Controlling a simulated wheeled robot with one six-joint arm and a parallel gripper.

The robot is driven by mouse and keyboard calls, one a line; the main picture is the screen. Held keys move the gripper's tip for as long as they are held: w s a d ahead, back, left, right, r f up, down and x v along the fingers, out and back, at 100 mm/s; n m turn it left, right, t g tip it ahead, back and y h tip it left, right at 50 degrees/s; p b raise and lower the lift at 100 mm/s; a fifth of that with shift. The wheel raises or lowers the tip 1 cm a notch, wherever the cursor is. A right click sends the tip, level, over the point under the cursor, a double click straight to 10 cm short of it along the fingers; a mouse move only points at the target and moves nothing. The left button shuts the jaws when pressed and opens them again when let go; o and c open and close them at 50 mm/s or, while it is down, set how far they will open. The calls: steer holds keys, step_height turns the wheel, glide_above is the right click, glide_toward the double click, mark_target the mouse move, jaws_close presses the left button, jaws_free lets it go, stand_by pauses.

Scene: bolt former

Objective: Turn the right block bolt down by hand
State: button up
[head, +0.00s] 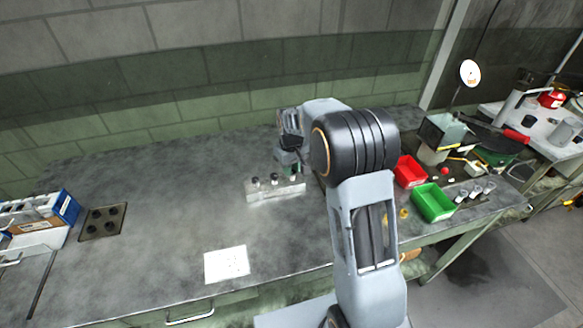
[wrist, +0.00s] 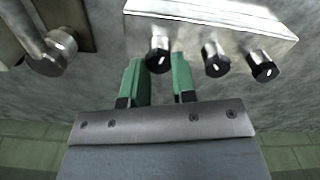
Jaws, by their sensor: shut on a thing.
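A pale metal block (head: 262,194) stands on the bench in the head view, with three dark-headed bolts in a row on it. In the wrist view the block (wrist: 215,18) spans the top, with the right block bolt (wrist: 159,58) at the left of the row. The middle bolt (wrist: 214,62) and the left bolt (wrist: 262,68) stand clear. My gripper (wrist: 158,72) has its green fingers on either side of the right bolt's head, shut on it. In the head view my gripper (head: 289,162) is partly hidden behind my arm, over the block's right end.
A metal fixture (wrist: 45,40) is close beside my gripper in the wrist view. A white dotted sheet (head: 227,264) and a dark plate (head: 102,222) lie on the bench. A red bin (head: 409,171) and a green bin (head: 433,203) stand right of my arm. The bench's left middle is clear.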

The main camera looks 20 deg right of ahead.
mark_target(293, 171)
steer(key=m, duration=0.7)
steer(key=shift+d, duration=0.15)
steer(key=m, duration=0.4)
steer(key=shift+d+r, duration=0.1)
steer(key=shift+o, duration=0.2)
steer(key=m, duration=0.3)
steer(key=shift+m, duration=0.3)
steer(key=shift+s, duration=0.1)
stand_by(0.3)
steer(key=o, duration=0.9)
step_height(293, 171, up, 14)
steer(key=shift+f, duration=0.15)
